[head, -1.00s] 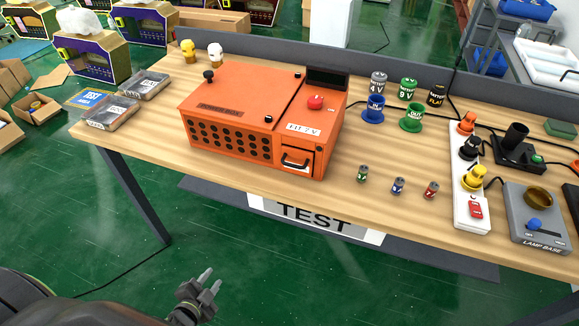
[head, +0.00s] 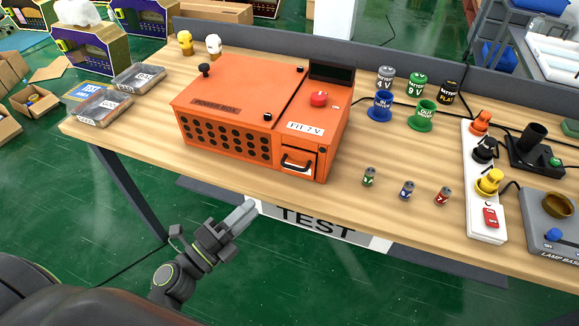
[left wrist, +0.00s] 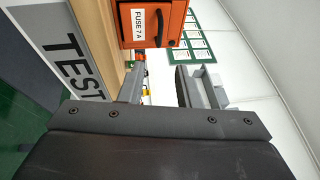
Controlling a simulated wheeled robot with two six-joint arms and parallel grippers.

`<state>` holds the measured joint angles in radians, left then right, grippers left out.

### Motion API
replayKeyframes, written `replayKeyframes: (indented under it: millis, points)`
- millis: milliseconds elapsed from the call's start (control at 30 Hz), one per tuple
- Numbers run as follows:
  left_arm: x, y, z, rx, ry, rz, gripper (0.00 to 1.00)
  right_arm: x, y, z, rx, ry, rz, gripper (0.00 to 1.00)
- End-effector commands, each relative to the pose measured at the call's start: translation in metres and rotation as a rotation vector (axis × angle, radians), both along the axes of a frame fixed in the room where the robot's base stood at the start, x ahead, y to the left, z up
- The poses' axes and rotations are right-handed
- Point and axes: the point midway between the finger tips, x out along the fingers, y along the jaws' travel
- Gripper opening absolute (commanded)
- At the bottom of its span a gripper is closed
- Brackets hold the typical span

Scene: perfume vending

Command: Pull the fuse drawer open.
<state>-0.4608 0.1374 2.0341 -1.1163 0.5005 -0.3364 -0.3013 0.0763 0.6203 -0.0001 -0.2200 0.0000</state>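The fuse drawer (head: 298,164) is a small orange front with a black handle, low at the right end of the orange power box (head: 215,118). The drawer looks shut. In the left wrist view the drawer (left wrist: 139,30) is at the top, with a "FUSE" label and the dark handle (left wrist: 161,28) beside it. My left gripper (head: 248,208) is in front of the table edge, below and left of the drawer, and touches nothing. In the left wrist view its two fingers (left wrist: 160,84) are apart with nothing between them. My right gripper is not in view.
A grey strip marked TEST (head: 320,225) runs along the table's front edge. A white power strip (head: 482,180) and lamp base (head: 550,215) are farther right. The wooden top before the drawer is clear.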

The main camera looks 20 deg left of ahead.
Motion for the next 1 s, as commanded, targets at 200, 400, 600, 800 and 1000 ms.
replayKeyframes:
  millis: [200, 400, 600, 800, 1000]
  points:
    - [0.044, -0.02, 0.013, -0.003, -0.002, -0.001, 0.3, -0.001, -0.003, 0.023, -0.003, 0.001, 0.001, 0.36]
    - [0.081, -0.038, 0.018, -0.005, -0.001, -0.001, 0.3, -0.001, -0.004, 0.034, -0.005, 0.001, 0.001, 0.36]
    - [0.109, -0.05, 0.02, -0.003, 0.0, -0.001, 0.3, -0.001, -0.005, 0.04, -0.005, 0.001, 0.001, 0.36]
    - [0.121, -0.056, 0.021, -0.001, 0.002, 0.0, 0.3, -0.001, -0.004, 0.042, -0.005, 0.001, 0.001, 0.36]
    - [0.123, -0.057, 0.021, -0.001, 0.002, 0.0, 0.3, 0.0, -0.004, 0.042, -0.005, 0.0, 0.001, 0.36]
